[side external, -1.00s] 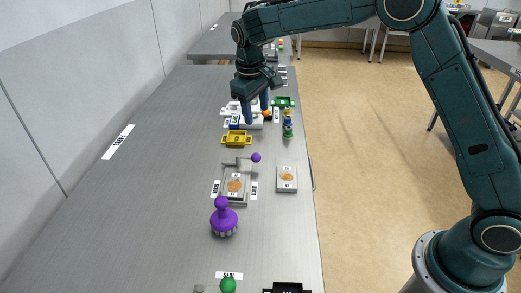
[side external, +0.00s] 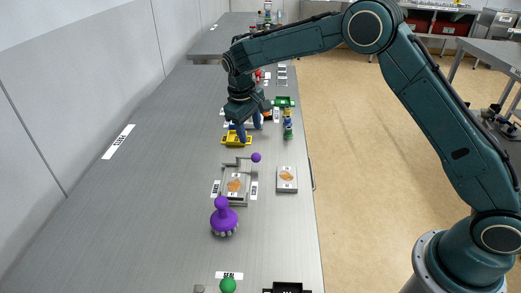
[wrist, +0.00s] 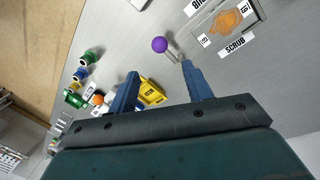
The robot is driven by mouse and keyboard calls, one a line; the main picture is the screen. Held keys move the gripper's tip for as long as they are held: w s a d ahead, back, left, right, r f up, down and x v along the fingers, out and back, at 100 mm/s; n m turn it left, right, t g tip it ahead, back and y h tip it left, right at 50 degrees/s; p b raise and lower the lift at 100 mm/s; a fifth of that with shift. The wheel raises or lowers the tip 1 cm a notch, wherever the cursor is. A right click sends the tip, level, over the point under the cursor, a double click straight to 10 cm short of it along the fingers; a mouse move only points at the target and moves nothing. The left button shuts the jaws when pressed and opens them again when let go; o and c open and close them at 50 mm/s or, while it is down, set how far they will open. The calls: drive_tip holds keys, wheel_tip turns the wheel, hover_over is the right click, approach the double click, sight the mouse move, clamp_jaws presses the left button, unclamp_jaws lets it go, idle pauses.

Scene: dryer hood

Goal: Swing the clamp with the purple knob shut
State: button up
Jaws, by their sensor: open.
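The clamp's purple knob (side external: 256,157) sits at the right end of a thin grey bar (side external: 238,162), behind a tray holding a brown patch (side external: 235,185). The knob also shows in the wrist view (wrist: 159,44), ahead of the fingers, with its metal rod running toward the right finger. My gripper (side external: 243,138) is open and empty, pointing down above the yellow block, beyond the clamp and apart from it. In the wrist view my gripper (wrist: 160,85) has its two blue fingers spread wide, with nothing between the tips. Whether the rod touches anything else is unclear.
A purple stamp-like tool (side external: 223,217) stands nearer the side camera. A second tray (side external: 287,180) lies right of the clamp. The yellow block (side external: 236,141) and several small coloured items (side external: 288,124) are behind.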

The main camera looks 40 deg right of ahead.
sight(255, 154)
drive_tip(key=f, duration=0.3)
drive_tip(key=d+f, duration=0.1)
drive_tip(key=f, duration=0.3)
drive_tip(key=d+f, duration=0.1)
drive_tip(key=f, duration=0.2)
drive_tip(key=shift+w+f, duration=0.15)
drive_tip(key=shift+f, duration=0.05)
drive_tip(key=shift+c, duration=0.2)
clamp_jaws()
